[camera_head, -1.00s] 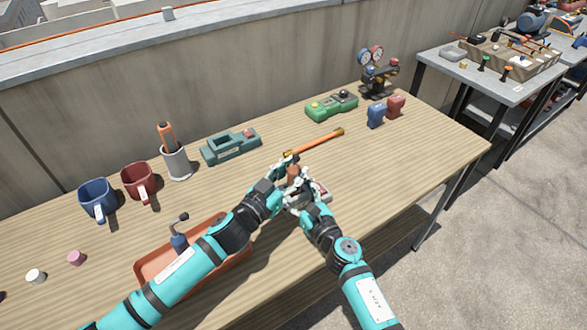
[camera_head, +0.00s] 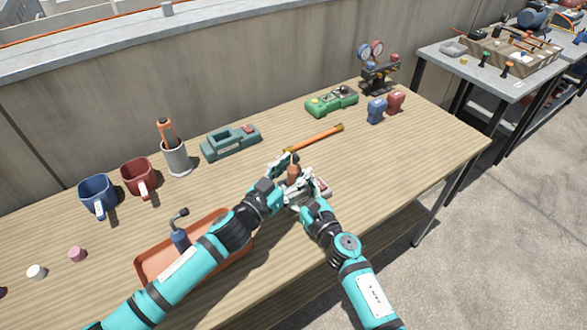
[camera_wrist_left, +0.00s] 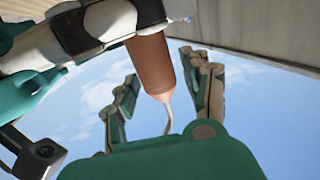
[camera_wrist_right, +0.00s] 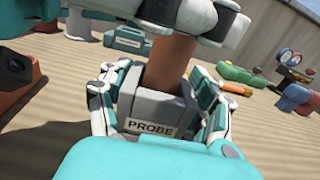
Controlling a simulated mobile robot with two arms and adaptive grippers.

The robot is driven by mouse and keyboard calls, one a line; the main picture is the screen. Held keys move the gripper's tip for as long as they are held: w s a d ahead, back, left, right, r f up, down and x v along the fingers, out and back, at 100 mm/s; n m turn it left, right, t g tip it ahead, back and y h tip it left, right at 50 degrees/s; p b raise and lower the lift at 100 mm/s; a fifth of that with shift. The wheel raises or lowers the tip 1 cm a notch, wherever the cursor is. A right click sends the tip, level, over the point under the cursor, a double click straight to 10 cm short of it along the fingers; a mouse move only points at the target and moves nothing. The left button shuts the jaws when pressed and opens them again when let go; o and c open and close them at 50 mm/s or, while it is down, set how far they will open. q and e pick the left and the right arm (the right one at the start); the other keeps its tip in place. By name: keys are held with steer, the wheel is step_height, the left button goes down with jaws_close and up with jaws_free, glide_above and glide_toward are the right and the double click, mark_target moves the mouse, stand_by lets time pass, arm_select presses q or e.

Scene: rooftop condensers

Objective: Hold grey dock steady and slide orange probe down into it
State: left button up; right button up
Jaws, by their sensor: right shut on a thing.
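The grey dock, labelled PROBE (camera_wrist_right: 150,128), sits between the fingers of my right gripper (camera_wrist_right: 160,110), which is shut on it near the tabletop. The orange-brown probe (camera_wrist_right: 170,62) stands upright with its lower end in or against the dock's top; its depth is hard to tell. In the head view the probe (camera_head: 293,173) shows between my two grippers. In the left wrist view the probe (camera_wrist_left: 150,62) has a thin curved cable at its end. My left gripper (camera_wrist_left: 165,95) is open, its fingers apart on either side of the probe.
An orange tray (camera_head: 150,268) holding a blue tool lies under my left arm. An orange rod (camera_head: 313,138) lies behind the grippers. A teal case (camera_head: 230,143), a green device (camera_head: 331,103), mugs and a pen cup line the back.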

arm_select(q)
steer(key=shift+f, duration=0.1)
steer(key=shift+s+a, duration=0.35)
steer(key=shift+s, duration=0.1)
steer(key=v, duration=1.1)
steer(key=shift+w, duration=0.1)
arm_select(e)
steer(key=o, duration=1.7)
steer(key=shift+c, duration=0.2)
arm_select(q)
steer(key=shift+r, duration=0.3)
arm_select(e)
steer(key=shift+v, duration=4.55)
